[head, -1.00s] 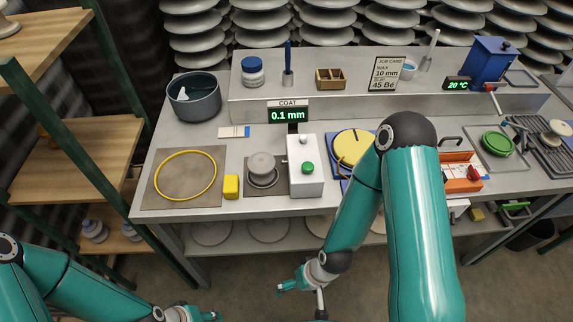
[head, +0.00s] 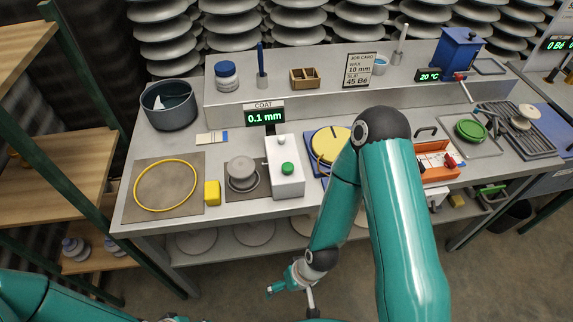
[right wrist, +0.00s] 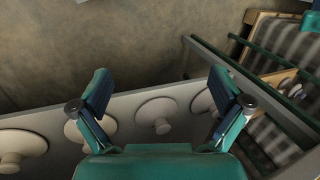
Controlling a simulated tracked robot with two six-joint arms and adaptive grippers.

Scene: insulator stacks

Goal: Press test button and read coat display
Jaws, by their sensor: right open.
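The coat display (head: 264,116) reads 0.1 mm in green, with a COAT label above it. A grey insulator-like piece (head: 241,174) sits on a dark mat beside the box. My right gripper (head: 290,284) is open and empty, low in front of the bench, below the box and apart from it. Its spread fingers also show in the right wrist view (right wrist: 160,97). My left gripper (head: 175,318) is mostly cut off at the bottom edge, so its jaws are unclear.
A yellow ring (head: 166,161) lies on a mat at left, with a yellow block (head: 212,192) nearby. A dark pot (head: 169,117) and a job card (head: 358,69) stand farther back. A yellow disc (head: 333,145) is right of the box, partly behind my right arm. Wooden shelves (head: 60,165) stand left.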

